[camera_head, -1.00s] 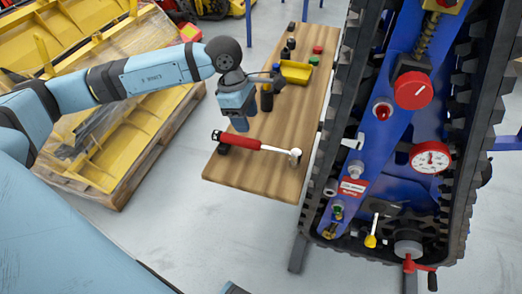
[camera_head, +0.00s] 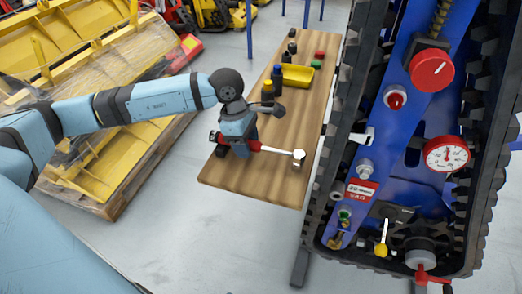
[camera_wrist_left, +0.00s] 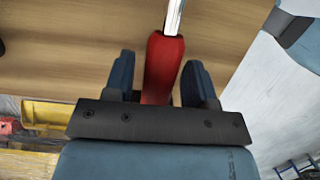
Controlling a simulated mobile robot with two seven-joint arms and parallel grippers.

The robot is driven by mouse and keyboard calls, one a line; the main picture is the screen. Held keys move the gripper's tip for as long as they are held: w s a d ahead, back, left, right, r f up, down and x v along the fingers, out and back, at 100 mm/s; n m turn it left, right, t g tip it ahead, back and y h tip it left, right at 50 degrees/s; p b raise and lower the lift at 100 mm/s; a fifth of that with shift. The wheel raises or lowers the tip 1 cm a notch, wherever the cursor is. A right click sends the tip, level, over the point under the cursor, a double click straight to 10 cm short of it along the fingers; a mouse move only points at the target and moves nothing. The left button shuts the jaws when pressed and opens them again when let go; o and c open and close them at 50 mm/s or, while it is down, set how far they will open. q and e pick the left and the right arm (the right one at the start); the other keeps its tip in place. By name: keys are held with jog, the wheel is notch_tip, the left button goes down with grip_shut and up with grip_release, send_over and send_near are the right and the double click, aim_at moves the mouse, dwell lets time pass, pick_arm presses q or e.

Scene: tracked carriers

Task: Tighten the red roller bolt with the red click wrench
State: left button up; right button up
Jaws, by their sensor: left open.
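The red click wrench (camera_head: 275,150) lies on the wooden bench, its pale shaft and round head pointing right; in the left wrist view its red handle (camera_wrist_left: 164,62) runs upward between the fingers. My left gripper (camera_head: 238,150) is at the handle, covering part of it in the head view. In the left wrist view the gripper (camera_wrist_left: 160,80) is open, one finger on each side of the handle. A red bolt-like piece (camera_head: 396,99) in a pale ring sits on the blue track carrier; it looks like the red roller bolt. My right gripper is out of view.
The bench (camera_head: 255,187) also bears a yellow tray (camera_head: 297,76), several dark bottles, and red and green caps towards its back. The tracked carrier (camera_head: 350,110) stands close to its right, with a red knob (camera_head: 432,70) and a gauge (camera_head: 447,155). Yellow parts on a pallet stand left.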

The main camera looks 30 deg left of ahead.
pick_arm(q)
grip_shut()
jog(key=shift+r+p, duration=1.7)
jog(key=shift+r, duration=1.85)
